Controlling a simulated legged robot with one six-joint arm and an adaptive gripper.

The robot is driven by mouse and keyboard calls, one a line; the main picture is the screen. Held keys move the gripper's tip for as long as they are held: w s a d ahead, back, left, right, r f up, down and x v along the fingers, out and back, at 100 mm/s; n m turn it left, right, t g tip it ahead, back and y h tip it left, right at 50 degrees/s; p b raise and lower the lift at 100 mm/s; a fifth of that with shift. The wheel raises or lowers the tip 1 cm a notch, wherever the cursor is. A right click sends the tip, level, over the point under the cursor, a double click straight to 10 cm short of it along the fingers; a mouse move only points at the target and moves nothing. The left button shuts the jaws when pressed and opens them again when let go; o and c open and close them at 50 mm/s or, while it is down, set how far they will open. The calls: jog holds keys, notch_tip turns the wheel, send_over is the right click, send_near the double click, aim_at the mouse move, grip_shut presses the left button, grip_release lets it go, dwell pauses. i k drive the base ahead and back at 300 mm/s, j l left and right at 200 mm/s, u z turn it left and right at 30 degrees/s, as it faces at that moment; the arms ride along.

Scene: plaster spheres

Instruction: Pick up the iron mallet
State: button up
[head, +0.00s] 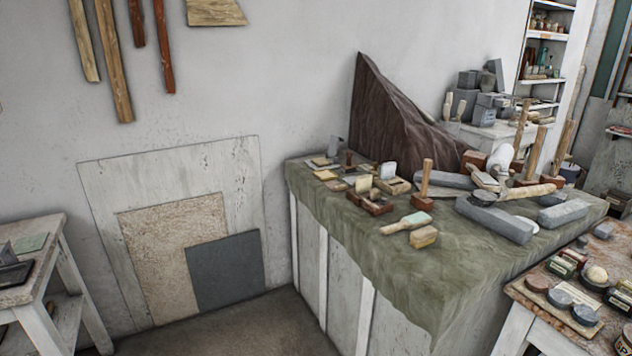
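A mallet with a dark grey, metal-looking head (483,198) and a pale wooden handle (530,192) lies on the green cloth-covered table (400,262); it looks like the iron mallet. Its handle points right. Its head lies by a long grey stone block (494,219), and I cannot tell whether they touch. Several mallets with upright wooden handles stand nearby; one with a reddish-brown head (421,203) is to the left, others are behind to the right. My gripper is not in view.
Small blocks and boxes crowd the table's left part, with a green-and-wood brush (406,222) in front. A dark draped cloth (395,120) rises behind. A side table with jars (597,274) is at the right. Boards (225,271) lean on the wall; floor before them is clear.

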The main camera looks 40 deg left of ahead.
aim_at(420, 199)
jog(key=u, duration=1.3)
